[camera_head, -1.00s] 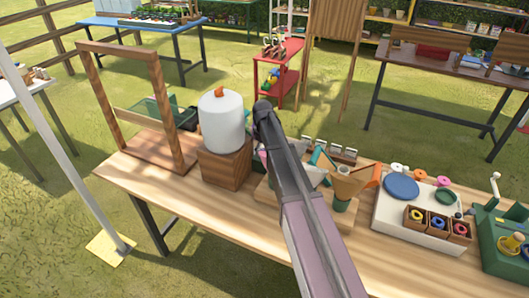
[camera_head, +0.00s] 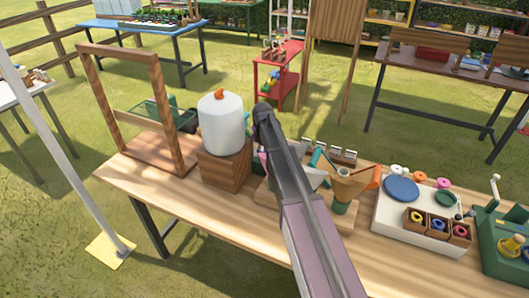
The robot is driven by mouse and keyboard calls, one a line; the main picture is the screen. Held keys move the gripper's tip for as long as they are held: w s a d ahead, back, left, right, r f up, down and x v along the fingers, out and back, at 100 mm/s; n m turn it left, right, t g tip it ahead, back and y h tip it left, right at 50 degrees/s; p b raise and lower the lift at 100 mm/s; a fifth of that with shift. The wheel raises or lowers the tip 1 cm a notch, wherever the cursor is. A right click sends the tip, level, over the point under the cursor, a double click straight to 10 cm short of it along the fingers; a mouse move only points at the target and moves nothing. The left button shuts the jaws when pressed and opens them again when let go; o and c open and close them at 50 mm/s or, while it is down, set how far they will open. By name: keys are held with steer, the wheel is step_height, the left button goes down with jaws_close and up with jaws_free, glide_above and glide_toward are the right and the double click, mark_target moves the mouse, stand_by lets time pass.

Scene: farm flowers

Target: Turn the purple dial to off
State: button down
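I cannot make out a purple dial for certain. My arm crosses the middle of the table from the bottom edge up to a dark joint beside a white cylindrical tank (camera_head: 222,125) with an orange top. The arm hides part of the tabletop behind it, and my gripper does not show. The tank stands on a brown wooden block (camera_head: 224,164). A small green part shows between the block and my arm, too covered to identify.
The wooden table (camera_head: 190,205) holds a wooden frame (camera_head: 92,105) at left. Right of my arm are a wooden funnel-like piece (camera_head: 350,185), a white board (camera_head: 388,222) with a blue disc and small boxes, and a green device (camera_head: 497,235). Bare tabletop lies along the front left.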

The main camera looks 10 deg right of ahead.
steer(key=m, duration=0.6)
steer(key=shift+s+a+m, duration=0.1)
steer(key=shift+m, duration=0.3)
steer(key=m, duration=0.7)
stand_by(0.4)
steer(key=shift+c, duration=1.3)
jaws_free()
